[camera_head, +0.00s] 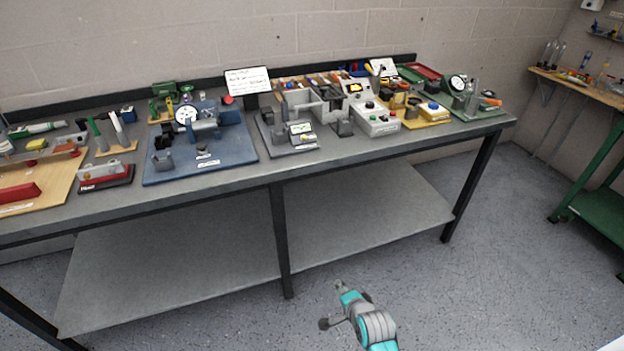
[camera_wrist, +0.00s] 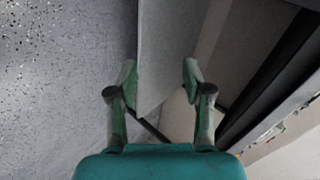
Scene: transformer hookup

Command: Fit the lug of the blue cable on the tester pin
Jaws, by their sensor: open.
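In the wrist view my gripper (camera_wrist: 159,80) is open, with nothing between its two green fingers. In the head view my teal and grey arm (camera_head: 372,325) is at the bottom, in front of the bench and apart from it. I cannot make out the blue cable, its lug or the tester pin for certain in either view.
A long grey bench (camera_head: 225,187) with a lower shelf (camera_head: 345,215) holds several fixtures. A blue plate (camera_head: 220,170) with a dial gauge is left of the middle, a grey control box (camera_head: 377,122) right of it. Open floor (camera_head: 480,270) lies in front. A green cart (camera_head: 600,210) is at right.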

